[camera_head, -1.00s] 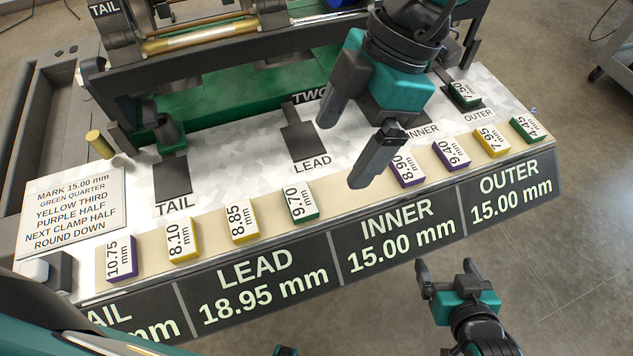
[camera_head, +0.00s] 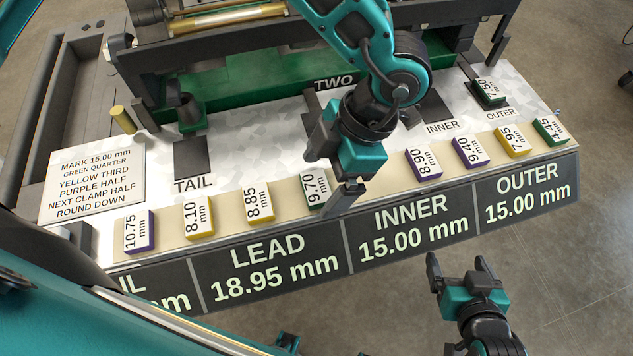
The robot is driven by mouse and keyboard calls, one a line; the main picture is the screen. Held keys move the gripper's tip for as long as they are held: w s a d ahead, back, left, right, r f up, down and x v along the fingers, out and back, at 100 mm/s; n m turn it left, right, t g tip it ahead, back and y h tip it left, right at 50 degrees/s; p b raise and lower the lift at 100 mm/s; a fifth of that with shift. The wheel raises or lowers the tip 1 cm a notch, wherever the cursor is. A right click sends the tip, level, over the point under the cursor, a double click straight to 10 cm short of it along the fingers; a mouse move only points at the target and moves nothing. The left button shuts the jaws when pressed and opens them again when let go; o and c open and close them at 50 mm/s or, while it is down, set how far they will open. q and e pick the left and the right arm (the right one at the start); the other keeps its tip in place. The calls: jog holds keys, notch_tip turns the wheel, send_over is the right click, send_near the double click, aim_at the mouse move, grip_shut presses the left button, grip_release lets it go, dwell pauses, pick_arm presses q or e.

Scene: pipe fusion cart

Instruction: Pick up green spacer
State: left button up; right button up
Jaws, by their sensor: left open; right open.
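A green spacer marked 9.70 (camera_head: 315,187) stands on the cart's front ledge, its right side partly hidden by a finger. My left gripper (camera_head: 322,184) is open over this spacer, its fingers at the spacer's far and right sides; I cannot tell whether they touch it. Another green spacer marked 4.45 (camera_head: 551,131) is at the ledge's right end. A green spacer marked 7.50 (camera_head: 488,90) lies on the dark OUTER pad. My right gripper (camera_head: 457,262) is open and empty, in front of the cart at the lower right.
Purple and yellow spacers share the ledge: 8.85 (camera_head: 259,204) is left of the 9.70 spacer and 8.90 (camera_head: 424,162) right of it. The TAIL pad (camera_head: 190,157) is bare. A brass peg (camera_head: 123,119) stands beside the instruction plate (camera_head: 92,184).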

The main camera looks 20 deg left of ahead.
pick_arm(q)
jog(key=shift+s+a+f, duration=0.1)
jog(key=shift+f, duration=0.2)
jog(key=shift+c, duration=0.3)
jog(key=c, duration=1.1)
